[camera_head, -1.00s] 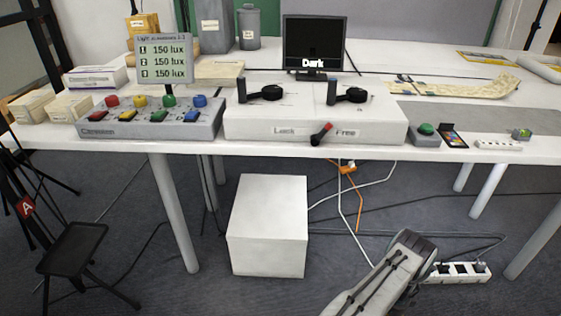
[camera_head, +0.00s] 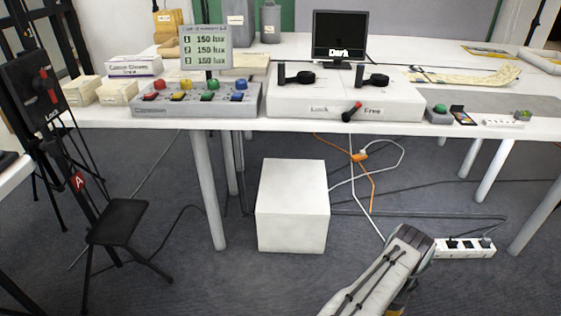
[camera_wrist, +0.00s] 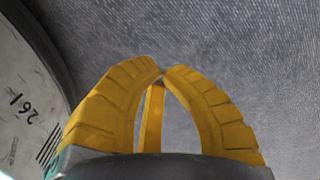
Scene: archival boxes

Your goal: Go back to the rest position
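My gripper (camera_wrist: 163,72) shows in the wrist view with its yellow fingers arched together. Their tips meet, and nothing is held between them. Grey floor fills the view behind the fingers. In the head view my arm is low at the bottom right, in front of the table and above the floor. The gripper's fingers are mostly hidden there, with only a bit of yellow at the bottom edge.
A white table (camera_head: 300,123) carries a button console (camera_head: 195,105), a Lock/Free panel (camera_head: 345,105) and a monitor (camera_head: 340,37). A white box (camera_head: 292,205) and a power strip (camera_head: 465,247) are on the floor. A black tripod stand (camera_head: 115,222) is at left.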

